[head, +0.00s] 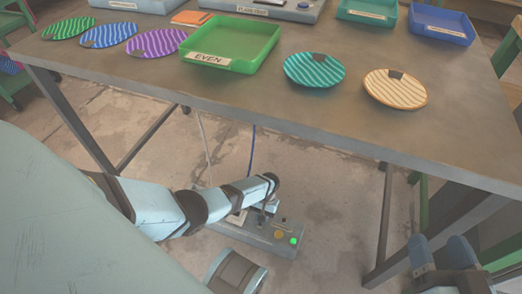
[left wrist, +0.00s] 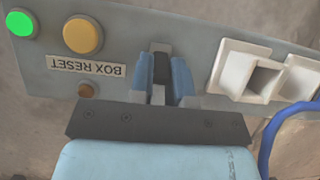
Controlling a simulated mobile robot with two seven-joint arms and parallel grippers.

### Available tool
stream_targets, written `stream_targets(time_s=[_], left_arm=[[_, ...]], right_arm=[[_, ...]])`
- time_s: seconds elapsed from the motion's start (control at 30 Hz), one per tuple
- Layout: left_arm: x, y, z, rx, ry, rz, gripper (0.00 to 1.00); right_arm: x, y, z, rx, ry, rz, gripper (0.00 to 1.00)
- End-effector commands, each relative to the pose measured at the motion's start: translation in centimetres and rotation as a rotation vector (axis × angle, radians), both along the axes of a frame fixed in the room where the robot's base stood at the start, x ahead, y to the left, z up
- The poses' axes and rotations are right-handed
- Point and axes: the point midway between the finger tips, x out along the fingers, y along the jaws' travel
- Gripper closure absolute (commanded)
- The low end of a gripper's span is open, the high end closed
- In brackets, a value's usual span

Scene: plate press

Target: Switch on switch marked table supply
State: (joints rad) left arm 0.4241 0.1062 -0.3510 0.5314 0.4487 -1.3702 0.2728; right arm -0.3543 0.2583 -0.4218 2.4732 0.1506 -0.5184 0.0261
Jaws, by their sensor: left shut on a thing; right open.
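A grey box (head: 262,236) lies on the floor under the table, with a lit green lamp (head: 293,241) and a yellow button (head: 278,234). In the left wrist view the green lamp (left wrist: 19,23), the yellow button (left wrist: 83,35) and an upside-down "BOX RESET" label (left wrist: 86,66) show on its face. My left gripper (left wrist: 165,75) is at this face, its blue fingers shut on a dark switch lever (left wrist: 162,66). No "table supply" label is readable; the fingers hide the area around the lever. My right gripper (head: 443,254) is open and empty at the lower right, far from the box.
White sockets (left wrist: 246,73) sit beside the fingers, and a blue cable (left wrist: 275,135) curves close by. The table (head: 330,105) above holds a green "EVEN" tray (head: 272,33) and several striped plates. A table leg (head: 383,225) stands right of the box.

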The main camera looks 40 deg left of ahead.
Motion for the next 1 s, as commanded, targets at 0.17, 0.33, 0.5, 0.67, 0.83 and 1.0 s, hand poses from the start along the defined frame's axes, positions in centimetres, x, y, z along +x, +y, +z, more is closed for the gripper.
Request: stream_targets(time_s=[0.17, 0.33, 0.5, 0.67, 0.83, 1.0], left_arm=[[0.09, -0.05, -0.16, -0.006, 0.024, 0.001, 1.00], [0.14, -0.04, -0.11, -0.008, 0.028, 0.000, 1.00], [0.14, -0.03, -0.11, -0.007, 0.026, 0.000, 1.00], [0.15, -0.02, -0.12, -0.007, 0.026, 0.000, 0.60], [0.13, 0.02, -0.10, -0.006, 0.027, 0.001, 0.57], [0.27, 0.06, 0.26, -0.006, 0.026, 0.001, 0.57]], right_arm=[[0.33, -0.11, 0.17, -0.015, -0.026, 0.003, 0.37], [0.38, -0.10, 0.27, -0.017, -0.031, 0.003, 0.37], [0.30, -0.09, 0.15, -0.017, -0.027, 0.003, 0.37], [0.23, -0.09, 0.05, -0.017, -0.024, 0.002, 0.37], [0.23, -0.08, 0.04, -0.014, -0.022, 0.002, 0.37], [0.24, -0.06, 0.25, -0.012, -0.020, 0.002, 0.37]])
